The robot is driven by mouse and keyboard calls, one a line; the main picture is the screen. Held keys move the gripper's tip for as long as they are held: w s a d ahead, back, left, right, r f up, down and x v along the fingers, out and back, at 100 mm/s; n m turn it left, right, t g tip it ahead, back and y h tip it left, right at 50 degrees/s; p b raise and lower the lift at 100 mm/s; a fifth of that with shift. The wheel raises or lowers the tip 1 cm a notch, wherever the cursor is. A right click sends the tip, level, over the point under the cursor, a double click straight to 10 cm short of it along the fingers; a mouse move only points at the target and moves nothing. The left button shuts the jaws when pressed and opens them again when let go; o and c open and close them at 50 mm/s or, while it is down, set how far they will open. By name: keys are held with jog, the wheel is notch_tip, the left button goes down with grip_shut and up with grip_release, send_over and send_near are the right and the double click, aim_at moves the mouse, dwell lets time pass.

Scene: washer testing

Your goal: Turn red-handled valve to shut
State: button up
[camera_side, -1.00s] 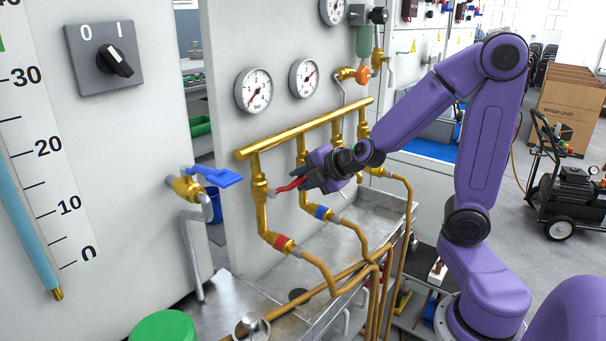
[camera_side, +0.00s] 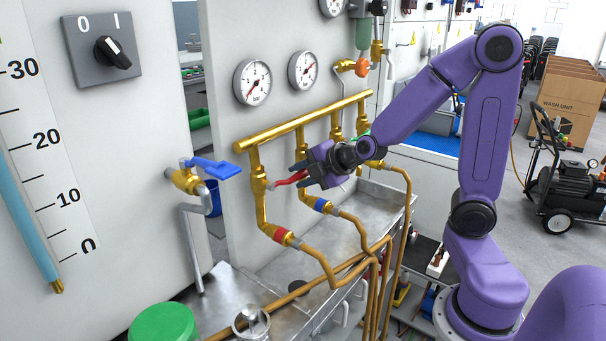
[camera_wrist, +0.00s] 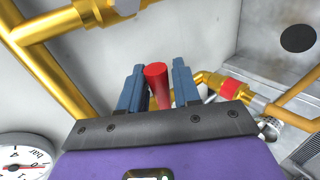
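The red valve handle (camera_side: 287,181) sticks out to the right from the leftmost brass branch (camera_side: 261,195) below the manifold. My gripper (camera_side: 302,175) is at the handle's free end, with its fingers above and below it in the side view. In the wrist view the round red handle end (camera_wrist: 156,72) lies between the two blue-grey fingertips of my gripper (camera_wrist: 158,88). The fingers look apart, with small gaps beside the handle, so my gripper appears open around it. Contact cannot be made out. Part of the handle is hidden behind the gripper body.
The brass manifold (camera_side: 305,123) runs just above my gripper, with further branches close by. A blue-handled tap (camera_side: 212,170) is at left. Pressure gauges (camera_side: 252,82) are on the panel. A metal sink (camera_side: 375,203) and copper pipes (camera_side: 318,262) lie below.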

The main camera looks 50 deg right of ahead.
aim_at(306, 173)
jog(key=shift+o, duration=0.8)
jog(key=shift+v, duration=2.5)
notch_tip(306, 173, up, 7)
jog(key=s+a+f+m+g, duration=0.1)
jog(key=s+a+f+g, duration=0.2)
jog(key=s, duration=0.5)
jog(key=s+a+f+m+g, duration=0.2)
jog(key=s+a+f+g, duration=0.2)
jog(key=s, duration=0.3)
jog(key=s+a+f+m+g, duration=0.2)
jog(key=s+a+f+g, duration=0.2)
jog(key=s, duration=0.4)
jog(key=shift+s+f, duration=0.35)
jog(key=shift+f, duration=0.45)
